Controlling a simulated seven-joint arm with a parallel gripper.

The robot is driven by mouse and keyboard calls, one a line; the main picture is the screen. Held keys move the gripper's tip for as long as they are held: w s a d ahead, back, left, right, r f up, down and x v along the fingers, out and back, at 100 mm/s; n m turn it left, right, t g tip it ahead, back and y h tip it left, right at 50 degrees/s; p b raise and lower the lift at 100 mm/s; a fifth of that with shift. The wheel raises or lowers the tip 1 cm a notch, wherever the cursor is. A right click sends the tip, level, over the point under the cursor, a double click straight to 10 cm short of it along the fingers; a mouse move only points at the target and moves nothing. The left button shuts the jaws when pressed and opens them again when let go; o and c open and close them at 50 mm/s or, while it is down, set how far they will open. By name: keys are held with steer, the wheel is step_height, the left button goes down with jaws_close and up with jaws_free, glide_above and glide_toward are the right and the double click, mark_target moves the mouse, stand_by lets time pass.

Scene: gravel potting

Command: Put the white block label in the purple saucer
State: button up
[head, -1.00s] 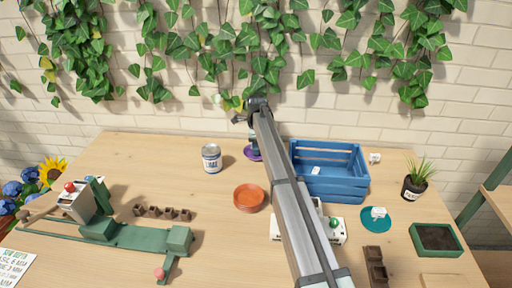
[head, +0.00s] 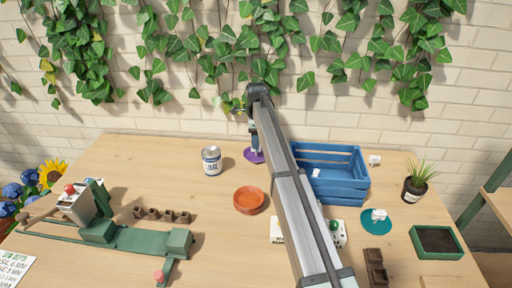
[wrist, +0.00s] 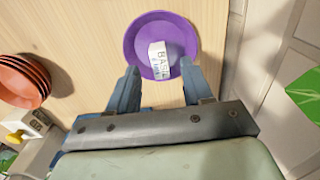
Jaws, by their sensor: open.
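The purple saucer (head: 253,157) is at the back of the table, left of the blue crate, partly hidden by my arm. It also shows in the wrist view (wrist: 136,50). A white block label with dark print (wrist: 158,60) lies inside the saucer, tilted in the picture. My gripper (wrist: 159,74) is open, its two blue fingers apart and empty, above the near side of the saucer. The label is just beyond and between the fingertips, with a visible gap to each. In the head view my gripper (head: 254,134) is above the saucer.
The blue crate (head: 335,190) holds a small white piece. A lime can (head: 211,161) and terracotta saucers (head: 249,201) stand to the left. The table between them is clear.

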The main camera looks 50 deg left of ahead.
step_height(320, 180, up, 7)
stand_by(0.3)
steer(key=shift+f, duration=0.15)
